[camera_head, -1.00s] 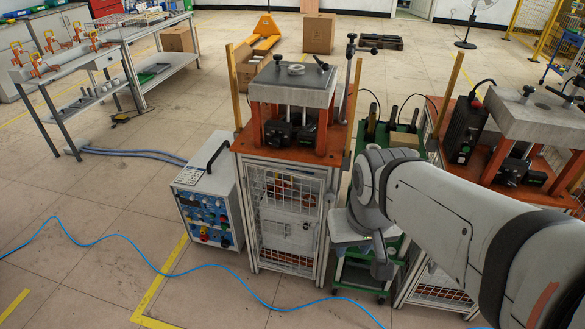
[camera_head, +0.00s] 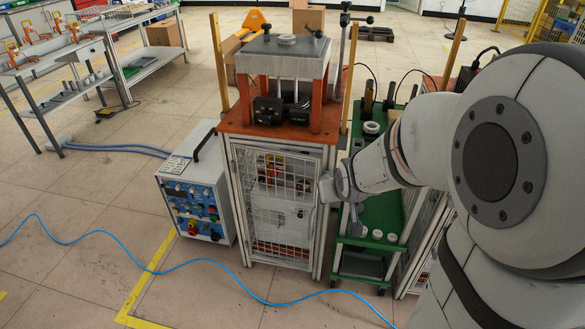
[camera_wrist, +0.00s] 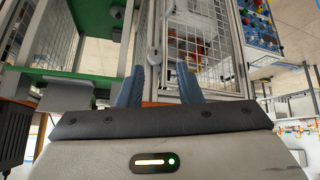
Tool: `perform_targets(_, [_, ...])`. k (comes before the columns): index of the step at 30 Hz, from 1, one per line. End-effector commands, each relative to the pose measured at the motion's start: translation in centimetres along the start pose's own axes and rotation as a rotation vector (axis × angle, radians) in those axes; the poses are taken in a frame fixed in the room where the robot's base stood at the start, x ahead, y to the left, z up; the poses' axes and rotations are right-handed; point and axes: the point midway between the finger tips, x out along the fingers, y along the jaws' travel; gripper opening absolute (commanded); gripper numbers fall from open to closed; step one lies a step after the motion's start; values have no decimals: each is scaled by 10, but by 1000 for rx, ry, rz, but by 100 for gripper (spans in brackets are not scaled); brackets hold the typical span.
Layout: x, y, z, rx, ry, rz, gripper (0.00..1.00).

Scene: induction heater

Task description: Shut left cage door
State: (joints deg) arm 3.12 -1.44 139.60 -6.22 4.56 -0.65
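The left cage door (camera_head: 274,190) is a pale wire-mesh panel on the front of the left press stand. It stands upright and looks flush or nearly flush with its frame; I cannot tell if a small gap remains. In the wrist view the mesh door (camera_wrist: 205,48) lies just beyond my fingers, beside a pale frame post with a small grey handle or latch (camera_wrist: 153,55). My gripper (camera_head: 330,187) is at the door's right edge in the head view. In the wrist view my gripper (camera_wrist: 158,88) has its two blue fingers apart with nothing clearly held between them.
A blue-fronted control box (camera_head: 193,203) stands left of the stand. A green cart (camera_head: 378,215) stands close on the right, under my arm. A blue cable (camera_head: 150,268) crosses the floor in front. The floor at front left is otherwise clear.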

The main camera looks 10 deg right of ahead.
Motion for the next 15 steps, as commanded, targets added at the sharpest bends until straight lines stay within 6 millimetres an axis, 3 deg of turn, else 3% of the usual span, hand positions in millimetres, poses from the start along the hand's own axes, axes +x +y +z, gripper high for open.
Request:
perform_targets(1, [48,-1,11,-9,44,-2,32])
perform_targets(3, [90,-1,11,-23,127,-7,32])
perform_targets(8, [181,-7,19,-48,319,-34,32])
perform_targets(15, [294,-21,60,-48,604,-99,32])
